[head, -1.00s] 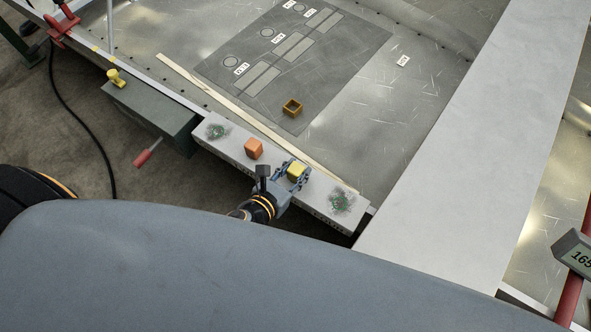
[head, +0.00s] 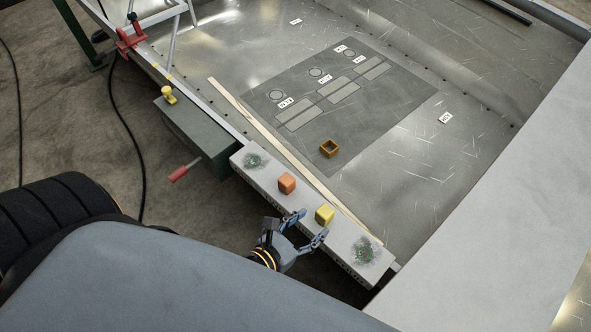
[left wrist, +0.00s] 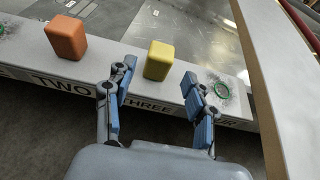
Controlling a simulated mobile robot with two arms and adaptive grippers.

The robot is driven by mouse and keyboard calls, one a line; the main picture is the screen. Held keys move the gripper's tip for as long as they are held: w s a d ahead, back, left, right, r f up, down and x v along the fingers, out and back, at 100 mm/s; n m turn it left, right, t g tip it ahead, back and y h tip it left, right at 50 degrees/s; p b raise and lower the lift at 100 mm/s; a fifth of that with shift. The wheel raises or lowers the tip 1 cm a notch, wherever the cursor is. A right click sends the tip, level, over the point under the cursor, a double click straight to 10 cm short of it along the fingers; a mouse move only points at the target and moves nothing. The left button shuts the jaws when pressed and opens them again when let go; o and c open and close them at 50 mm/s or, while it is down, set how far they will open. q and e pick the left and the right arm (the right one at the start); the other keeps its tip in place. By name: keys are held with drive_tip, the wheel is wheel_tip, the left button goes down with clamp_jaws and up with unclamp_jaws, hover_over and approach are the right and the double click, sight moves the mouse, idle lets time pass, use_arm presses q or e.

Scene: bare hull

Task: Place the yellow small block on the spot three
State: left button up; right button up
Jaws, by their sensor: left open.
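The yellow small block (head: 325,214) stands upright on the pale ledge (head: 339,236); it also shows in the left wrist view (left wrist: 159,60). There it stands above the printed word THREE (left wrist: 150,107). My left gripper (head: 313,223) is open and empty on the near side of the block, its fingers spread. In the left wrist view the fingers lie left and right of the block's near side, with visible gaps and no contact. The block covers any mark beneath it. My right gripper is not in view.
An orange block (head: 287,183) stands left of the yellow one, above the word TWO (left wrist: 65,87). Green-marked scuffed patches lie near both ledge ends. A hollow brown square piece (head: 329,148) sits on the dark mat (head: 385,113). A wooden strip (head: 262,136) runs behind the ledge.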

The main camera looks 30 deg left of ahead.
use_arm(q)
drive_tip(key=shift+b+v, duration=0.3)
drive_tip(key=shift+v, duration=2.45)
drive_tip(key=s+a+f+n+g+y, duration=0.1)
drive_tip(key=s+a+f+n+g, duration=0.15)
drive_tip(key=f+n, duration=0.55)
drive_tip(key=s+a+f+n+g+y, duration=0.15)
drive_tip(key=a+f+n, duration=0.25)
drive_tip(key=f, duration=0.7)
drive_tip(key=s+a+f+n+g+y, duration=0.1)
drive_tip(key=s+a+f+n+g, duration=0.3)
drive_tip(key=f, duration=0.6)
drive_tip(key=s+d+f+n+g, duration=0.1)
drive_tip(key=s+f+n+g, duration=0.3)
drive_tip(key=s+f+n, duration=0.9)
drive_tip(key=f+n, duration=0.1)
drive_tip(key=n, duration=0.6)
drive_tip(key=shift+d+f+n, duration=0.2)
drive_tip(key=shift+n, duration=0.1)
